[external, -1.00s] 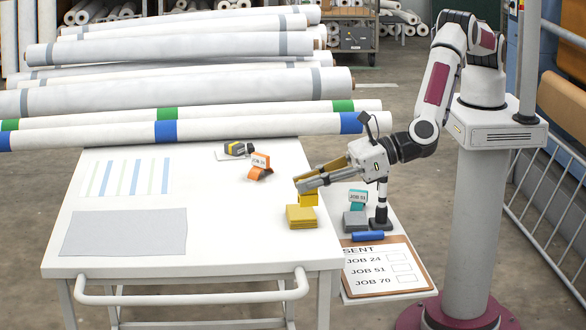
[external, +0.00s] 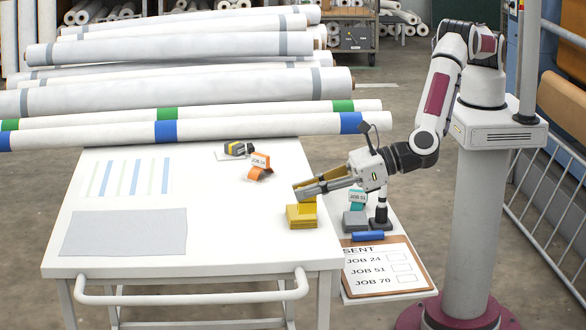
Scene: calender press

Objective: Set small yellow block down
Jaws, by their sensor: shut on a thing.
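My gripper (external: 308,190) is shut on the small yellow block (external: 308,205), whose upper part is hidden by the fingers. The small block is low over the larger yellow block (external: 301,222), which lies flat on the white table near its right edge. From this view the small block appears to meet the top of the larger one, but I cannot tell whether they touch.
An orange piece with a job label (external: 259,170) and a grey and yellow item (external: 237,150) lie farther back on the white table (external: 220,200). A side shelf on the right holds a teal labelled piece (external: 357,200), a grey block (external: 355,221), a blue item (external: 368,236) and a clipboard (external: 378,270).

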